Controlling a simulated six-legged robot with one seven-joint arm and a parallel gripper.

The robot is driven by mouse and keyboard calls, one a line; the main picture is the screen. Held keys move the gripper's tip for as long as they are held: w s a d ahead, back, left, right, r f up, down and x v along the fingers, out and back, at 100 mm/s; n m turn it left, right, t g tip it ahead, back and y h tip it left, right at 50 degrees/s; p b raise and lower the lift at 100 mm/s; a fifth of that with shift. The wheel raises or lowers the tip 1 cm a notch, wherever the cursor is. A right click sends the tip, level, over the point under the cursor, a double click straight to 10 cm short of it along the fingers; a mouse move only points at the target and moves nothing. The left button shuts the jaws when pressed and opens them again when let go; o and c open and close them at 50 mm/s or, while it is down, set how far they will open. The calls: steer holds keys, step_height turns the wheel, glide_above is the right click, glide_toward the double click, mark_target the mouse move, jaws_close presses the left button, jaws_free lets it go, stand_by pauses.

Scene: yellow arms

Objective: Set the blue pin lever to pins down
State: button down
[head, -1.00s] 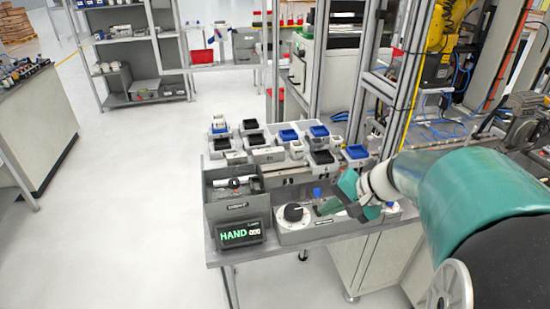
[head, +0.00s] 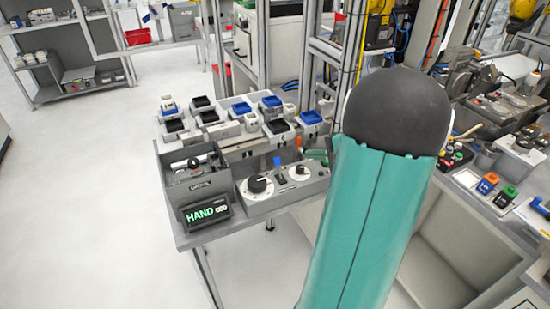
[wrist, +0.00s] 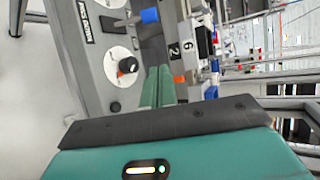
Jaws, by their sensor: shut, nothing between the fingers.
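The blue-capped pin lever (head: 277,162) stands up from the grey control box (head: 262,208), between two round dials. It also shows in the wrist view (wrist: 149,16), near the top edge, with its blue cap toward the right. Whether it sits at pins up or down I cannot tell. My gripper (head: 317,156) is mostly hidden behind my arm in the head view, right of the lever. In the wrist view its two green fingers (wrist: 158,72) are together and empty, apart from the lever and beside the dial with the orange mark.
A lit HAND display (head: 206,213) stands at the bench's front edge. A grey bin (head: 193,180) is left of the control box. Behind are fixtures with blue and black trays (head: 240,108). An upright metal post (head: 308,70) rises behind the bench.

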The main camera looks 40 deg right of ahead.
steer(key=shift+s+d+r, duration=0.1)
steer(key=shift+s+d, duration=0.25)
steer(key=shift+s, duration=0.15)
steer(key=x, duration=1)
steer(key=shift+w+a, duration=0.1)
steer(key=shift+w, duration=0.2)
steer(key=shift+s+a+r, duration=0.3)
steer(key=shift+s+a, duration=0.1)
steer(key=shift+a, duration=0.15)
steer(key=shift+s+a+r, duration=0.35)
steer(key=shift+a, duration=0.6)
steer(key=shift+s+a+r, duration=0.1)
steer(key=shift+s, duration=0.1)
steer(key=shift+w, duration=0.1)
